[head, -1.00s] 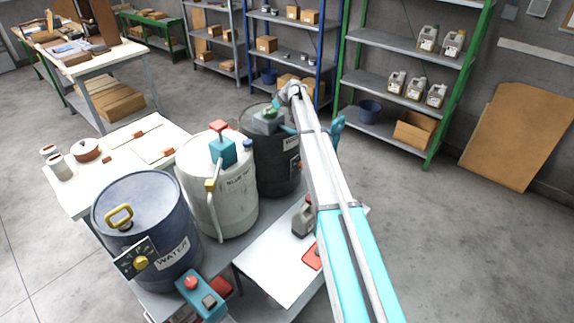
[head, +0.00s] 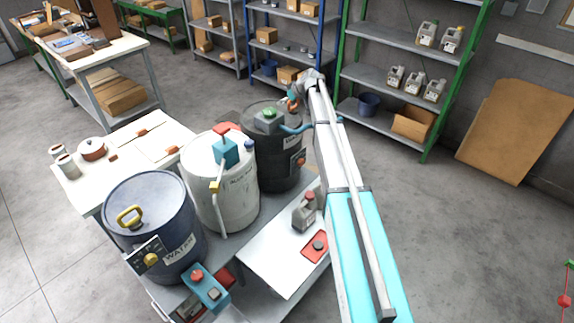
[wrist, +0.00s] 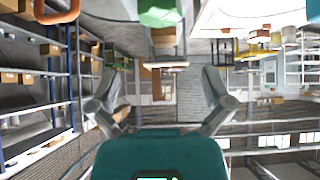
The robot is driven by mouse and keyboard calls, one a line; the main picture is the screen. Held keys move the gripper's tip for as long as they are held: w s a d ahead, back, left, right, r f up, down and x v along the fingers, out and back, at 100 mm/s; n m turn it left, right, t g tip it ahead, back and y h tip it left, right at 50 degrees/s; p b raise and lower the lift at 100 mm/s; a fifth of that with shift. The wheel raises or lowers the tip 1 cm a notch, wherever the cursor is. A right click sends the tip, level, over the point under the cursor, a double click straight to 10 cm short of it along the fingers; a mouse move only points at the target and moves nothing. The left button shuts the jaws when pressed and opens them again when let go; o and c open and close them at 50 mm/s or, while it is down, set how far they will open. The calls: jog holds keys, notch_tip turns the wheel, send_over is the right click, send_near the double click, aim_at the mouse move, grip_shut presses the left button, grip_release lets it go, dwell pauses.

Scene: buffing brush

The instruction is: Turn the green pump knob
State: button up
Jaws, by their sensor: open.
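The green pump knob (head: 269,112) sits on a grey pump head on top of the dark drum (head: 274,160) behind the white drum. In the wrist view a green rounded thing, apparently the knob (wrist: 160,12), shows at the top edge, partly cut off. My gripper (wrist: 158,88) is open in the wrist view, its two grey fingers spread wide with nothing between them. The knob appears beyond the gap and clear of both fingers. In the head view the arm's end is to the upper right of the knob, and the fingers are hard to make out.
A blue curved spout (head: 297,130) sticks out right of the pump. The white drum (head: 222,190) and blue water drum (head: 155,235) stand to the left.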

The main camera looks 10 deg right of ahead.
jog(key=s+a+f+m+g+h+b, duration=0.1)
jog(key=s+f+b, duration=0.3)
jog(key=s, duration=0.9)
jog(key=s+a+f+m+g+h+b, duration=0.1)
jog(key=s+a+f+m+g+b, duration=0.1)
jog(key=s+f, duration=0.6)
jog(key=shift+s+a+m+g+h+b, duration=0.5)
jog(key=shift+s+a+b, duration=0.6)
jog(key=shift+s, duration=2.15)
jog(key=shift+s, duration=0.1)
jog(key=s+f+m+g+h, duration=0.1)
jog(key=s+m+g+h, duration=0.1)
jog(key=s, duration=1.9)
jog(key=shift+s+d+m+g+h, duration=0.25)
jog(key=shift+m+g, duration=0.25)
jog(key=shift+m, duration=0.3)
